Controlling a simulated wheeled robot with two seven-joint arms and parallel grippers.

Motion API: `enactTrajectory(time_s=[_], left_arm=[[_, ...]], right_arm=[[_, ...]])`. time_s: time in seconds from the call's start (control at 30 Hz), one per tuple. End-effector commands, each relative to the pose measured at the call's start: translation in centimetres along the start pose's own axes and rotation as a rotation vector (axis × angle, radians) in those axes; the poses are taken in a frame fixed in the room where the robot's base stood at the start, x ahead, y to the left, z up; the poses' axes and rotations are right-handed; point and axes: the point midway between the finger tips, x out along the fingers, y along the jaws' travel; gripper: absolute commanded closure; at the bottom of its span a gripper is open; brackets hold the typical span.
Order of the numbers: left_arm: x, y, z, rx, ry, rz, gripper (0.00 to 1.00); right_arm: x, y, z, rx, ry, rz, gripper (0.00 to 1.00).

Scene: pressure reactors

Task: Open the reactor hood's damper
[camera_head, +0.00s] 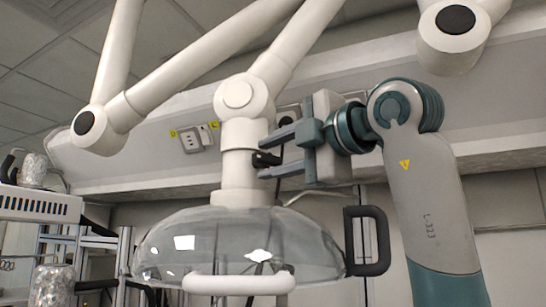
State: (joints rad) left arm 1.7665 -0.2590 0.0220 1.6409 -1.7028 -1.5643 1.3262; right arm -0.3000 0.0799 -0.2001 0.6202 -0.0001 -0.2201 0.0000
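The reactor hood (175,250) is a clear dome with a white bar along its front and a black side handle (380,240). It hangs from a white jointed duct (240,190). The damper's small black lever (264,159) sticks out from the right side of the duct, above the dome. I cannot tell whether a finger touches the lever.
The duct's white arms cross the upper part of the view, and another white joint (450,45) is at the upper right. A wall panel with sockets (190,140) is behind. Foil-wrapped vessels (52,287) and a rack stand at the left.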

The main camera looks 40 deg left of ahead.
Motion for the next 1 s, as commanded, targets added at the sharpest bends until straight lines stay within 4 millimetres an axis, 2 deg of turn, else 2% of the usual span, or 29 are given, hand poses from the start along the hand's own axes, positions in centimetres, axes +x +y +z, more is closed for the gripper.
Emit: enactTrajectory(time_s=[0.33, 0.53, 0.77, 1.0], left_arm=[[-0.2, 0.0, 0.0, 0.001, 0.000, 0.000, 0.66], [-1.7, -0.2, 0.0, 0.002, -0.001, 0.000, 0.66], [-5.4, -0.3, 0.0, 0.001, -0.002, 0.002, 0.66], [-10.3, -0.2, 0.0, 0.001, -0.001, 0.002, 0.66]], right_arm=[[0.1, -0.1, 0.0, 0.000, 0.000, -0.001, 0.69], [0.8, -0.1, 0.1, 0.000, 0.000, -0.001, 0.69], [2.2, -0.1, 0.2, 0.000, 0.000, -0.001, 0.69], [3.6, -0.1, 0.3, 0.000, 0.000, -0.001, 0.69]])
